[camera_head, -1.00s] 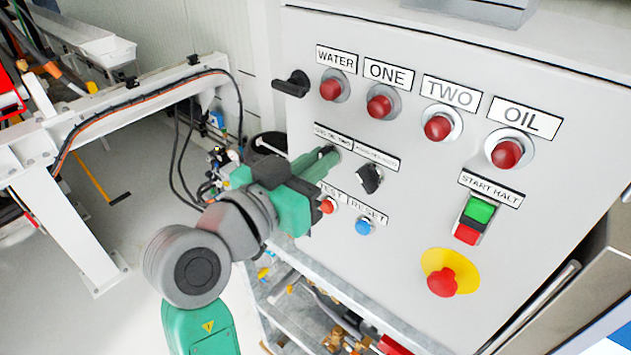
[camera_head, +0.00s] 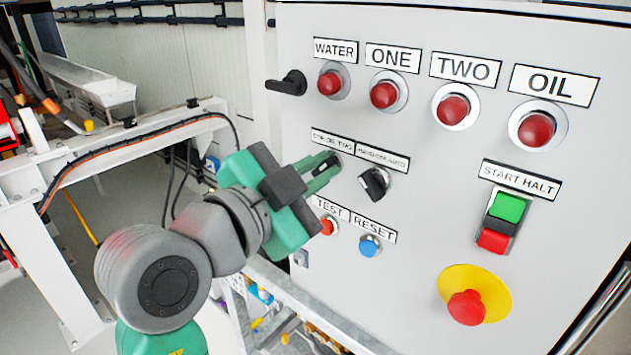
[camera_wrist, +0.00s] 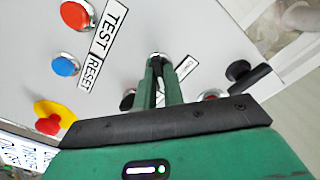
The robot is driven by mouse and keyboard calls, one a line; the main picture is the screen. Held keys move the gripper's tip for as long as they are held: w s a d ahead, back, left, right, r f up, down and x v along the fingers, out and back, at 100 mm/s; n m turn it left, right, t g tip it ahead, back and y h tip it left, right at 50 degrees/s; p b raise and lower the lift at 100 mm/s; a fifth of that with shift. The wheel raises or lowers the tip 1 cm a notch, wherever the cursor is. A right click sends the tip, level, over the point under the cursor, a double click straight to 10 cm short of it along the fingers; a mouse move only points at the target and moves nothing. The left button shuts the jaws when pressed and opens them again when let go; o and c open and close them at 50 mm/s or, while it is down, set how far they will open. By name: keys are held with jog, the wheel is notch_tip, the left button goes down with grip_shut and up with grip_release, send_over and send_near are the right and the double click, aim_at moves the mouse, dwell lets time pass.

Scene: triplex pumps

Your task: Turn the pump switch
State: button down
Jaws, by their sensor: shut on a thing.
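The pump switch (camera_wrist: 155,55) sits on the grey control panel under a label ending in "OIL TWO" (camera_head: 332,143). In the wrist view a bit of its silvery ring shows at the fingertips; the knob is mostly hidden. My green gripper (camera_head: 328,167) reaches it from the left, its fingers shut on the switch. The fingers also show in the wrist view (camera_wrist: 160,72), pointing at the panel. The switch's setting cannot be read.
A second black selector (camera_head: 375,183) is close right of the fingers. The red TEST button (camera_head: 328,226) and blue RESET button (camera_head: 369,246) lie below. Red lamps run above. A red emergency stop (camera_head: 466,307) and a green-red START HALT switch (camera_head: 502,221) are farther right.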

jog(key=shift+m, duration=0.4)
jog(key=c, duration=1.5)
grip_release()
jog(key=v, duration=0.7)
jog(key=shift+s+a, duration=0.25)
jog(key=shift+s, duration=0.05)
